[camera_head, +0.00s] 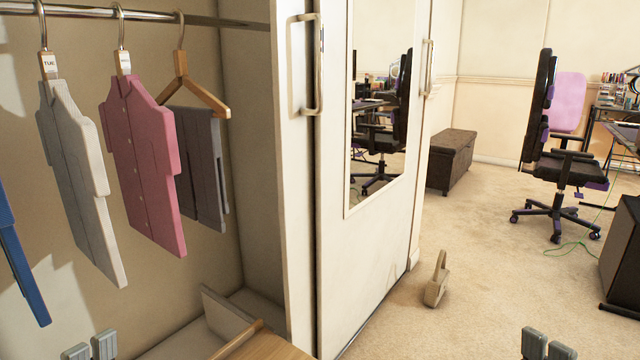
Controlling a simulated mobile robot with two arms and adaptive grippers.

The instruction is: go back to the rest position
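My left gripper (90,348) shows at the bottom left edge, with only its two grey fingertips in view. The tips stand apart with nothing between them. It is below the hanging grey-white shirt and touches nothing that I can see. My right gripper (548,347) shows at the bottom right edge, also only by its two grey fingertips. They stand apart and empty above the carpet. The rest of both grippers and both arms are out of the picture.
An open wardrobe at left holds a grey-white shirt (75,170), a pink shirt (140,160) and grey trousers (202,165). A wooden edge (262,347) lies at bottom centre. An office chair (565,170) is at right.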

